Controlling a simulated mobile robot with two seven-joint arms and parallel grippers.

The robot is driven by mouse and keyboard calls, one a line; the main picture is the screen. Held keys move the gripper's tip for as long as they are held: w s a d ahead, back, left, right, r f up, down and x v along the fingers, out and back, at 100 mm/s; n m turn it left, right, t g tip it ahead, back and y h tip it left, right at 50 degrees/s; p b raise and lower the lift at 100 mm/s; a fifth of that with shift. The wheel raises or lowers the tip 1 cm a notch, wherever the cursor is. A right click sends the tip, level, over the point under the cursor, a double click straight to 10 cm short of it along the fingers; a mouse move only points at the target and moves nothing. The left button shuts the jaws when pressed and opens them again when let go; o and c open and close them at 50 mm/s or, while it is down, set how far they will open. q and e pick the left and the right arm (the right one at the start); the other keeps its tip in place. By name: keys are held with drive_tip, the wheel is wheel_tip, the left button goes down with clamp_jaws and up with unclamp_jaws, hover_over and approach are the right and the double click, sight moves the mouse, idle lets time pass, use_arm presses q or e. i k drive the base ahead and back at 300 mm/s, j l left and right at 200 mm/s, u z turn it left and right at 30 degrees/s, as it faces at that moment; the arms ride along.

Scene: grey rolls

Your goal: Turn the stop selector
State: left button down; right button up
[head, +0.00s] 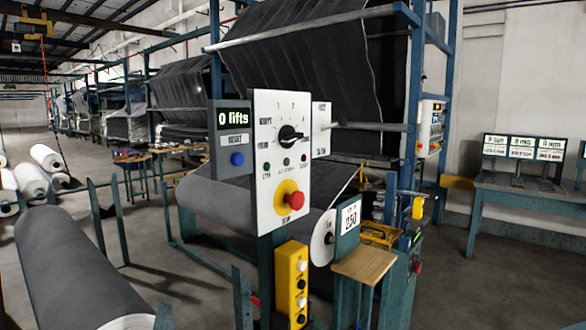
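A white control panel (265,112) stands upright in the middle of the head view. A black rotary selector (288,134) sits on its upper half, with numbers and labels around it. Its white pointer mark appears to lie roughly sideways, toward the right; the exact setting is too small to tell. Below it, a red mushroom button (296,198) sits on a yellow plate (284,205). Small indicator lamps lie between the selector and the red button. Neither of my grippers is in view, and nothing covers the selector.
A grey box (229,185) with a "0 lifts" display and a blue button (237,158) adjoins the panel's left. A yellow button box (291,262) hangs below. A large grey roll (75,265) lies at front left. A small wooden shelf (364,264) stands at right.

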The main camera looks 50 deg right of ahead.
sight(288, 136)
drive_tip(key=z, duration=1.45)
